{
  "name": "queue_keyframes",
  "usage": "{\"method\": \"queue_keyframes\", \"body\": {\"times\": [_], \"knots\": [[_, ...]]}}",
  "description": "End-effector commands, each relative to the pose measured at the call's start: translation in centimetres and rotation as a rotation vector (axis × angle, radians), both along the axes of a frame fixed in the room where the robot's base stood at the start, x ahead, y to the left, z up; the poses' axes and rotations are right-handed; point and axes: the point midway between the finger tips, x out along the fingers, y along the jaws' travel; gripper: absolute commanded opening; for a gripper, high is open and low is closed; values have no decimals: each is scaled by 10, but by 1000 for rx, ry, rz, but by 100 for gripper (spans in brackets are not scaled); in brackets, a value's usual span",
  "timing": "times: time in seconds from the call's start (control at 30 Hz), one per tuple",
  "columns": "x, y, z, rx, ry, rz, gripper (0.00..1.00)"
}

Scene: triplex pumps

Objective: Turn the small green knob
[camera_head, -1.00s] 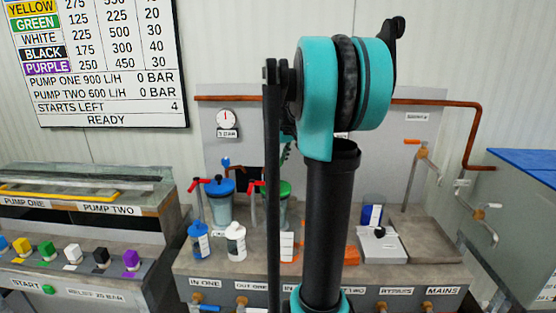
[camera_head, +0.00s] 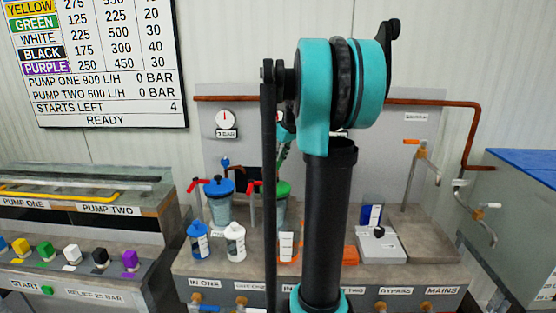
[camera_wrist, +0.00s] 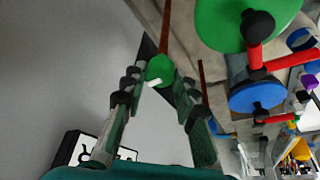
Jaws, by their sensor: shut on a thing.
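The small green knob (camera_wrist: 158,69) is a round green cap with a white pointer mark, in the upper middle of the wrist view. My gripper (camera_wrist: 160,82) has a fingertip on each side of it and is shut on it. In the head view my gripper is mostly hidden behind my arm; only a bit of teal and black shows by the back panel, and I cannot make out the small knob there.
A large green lid (camera_wrist: 232,22) with a red handle and a blue lid (camera_wrist: 257,95) are close to the right in the wrist view. A blue bottle (camera_head: 199,243) and white bottle (camera_head: 235,243) stand on the bench. The wall board (camera_head: 103,60) reads READY.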

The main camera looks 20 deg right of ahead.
Motion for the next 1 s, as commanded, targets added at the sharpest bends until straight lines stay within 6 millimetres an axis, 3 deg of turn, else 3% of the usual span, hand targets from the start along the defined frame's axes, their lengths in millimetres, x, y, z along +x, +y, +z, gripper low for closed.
{"method": "queue_keyframes", "body": {"times": [0.03, 0.07, 0.2, 0.63, 1.0], "knots": [[0, 0, 0, 0, 1, 0, 0], [0, 0, 0, 0, 1, 0, 32], [0, 0, 0, 0, 1, 0, 49], [-4, -2, 10, 0, 0, -1, 49], [-29, -13, 75, -1, 1, -2, 49]]}}
